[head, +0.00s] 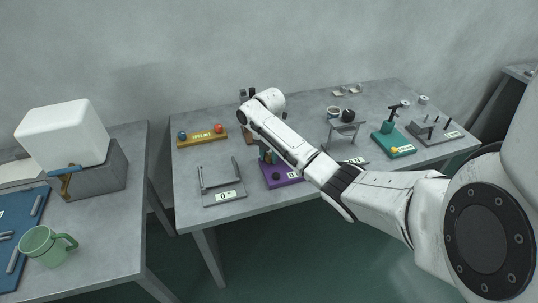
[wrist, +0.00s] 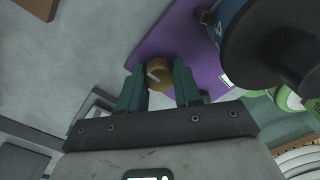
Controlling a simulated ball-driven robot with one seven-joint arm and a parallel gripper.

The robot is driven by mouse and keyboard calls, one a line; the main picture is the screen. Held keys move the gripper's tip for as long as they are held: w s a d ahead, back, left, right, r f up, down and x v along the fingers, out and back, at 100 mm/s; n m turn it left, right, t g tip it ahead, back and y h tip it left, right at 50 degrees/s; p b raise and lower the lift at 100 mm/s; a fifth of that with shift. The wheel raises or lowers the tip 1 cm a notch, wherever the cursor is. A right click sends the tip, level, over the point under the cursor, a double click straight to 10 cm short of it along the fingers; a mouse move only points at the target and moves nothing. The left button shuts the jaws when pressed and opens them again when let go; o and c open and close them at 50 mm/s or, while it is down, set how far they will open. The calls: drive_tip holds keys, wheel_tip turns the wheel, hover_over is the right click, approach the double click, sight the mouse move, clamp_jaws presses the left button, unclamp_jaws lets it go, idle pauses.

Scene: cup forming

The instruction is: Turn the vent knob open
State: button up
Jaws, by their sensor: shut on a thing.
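The vent knob (wrist: 159,74) is a small round brass-coloured knob with a pale slanted mark on its top. It sits over a purple base (wrist: 178,36), which also shows in the head view (head: 284,181) on the middle table. My gripper (wrist: 160,82) has its two dark teal fingers on either side of the knob and is shut on it. In the head view my arm crosses in front and hides most of the gripper and the knob. From these views I cannot tell how far the knob is turned.
A large dark round body (wrist: 275,40) stands close to the right of my fingers in the wrist view. On the table, a grey stand (head: 222,192) is left of the purple base, a yellow rack (head: 200,139) behind left, and a teal stand (head: 393,146) to the right.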

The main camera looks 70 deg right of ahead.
drive_tip(key=c, duration=0.3)
drive_tip(key=shift+r+m, duration=0.1)
drive_tip(key=shift+m, duration=0.2)
drive_tip(key=m+p, duration=0.2)
drive_tip(key=shift+m, duration=0.3)
drive_tip(key=m+p, duration=0.2)
drive_tip(key=m, duration=0.2)
drive_tip(key=shift+w+m, duration=0.1)
drive_tip(key=shift+m, duration=0.2)
drive_tip(key=m+p, duration=0.1)
drive_tip(key=m, duration=0.4)
drive_tip(key=shift+p, duration=0.4)
drive_tip(key=m, duration=0.5)
drive_tip(key=shift+d+p, duration=0.1)
drive_tip(key=shift+p, duration=0.25)
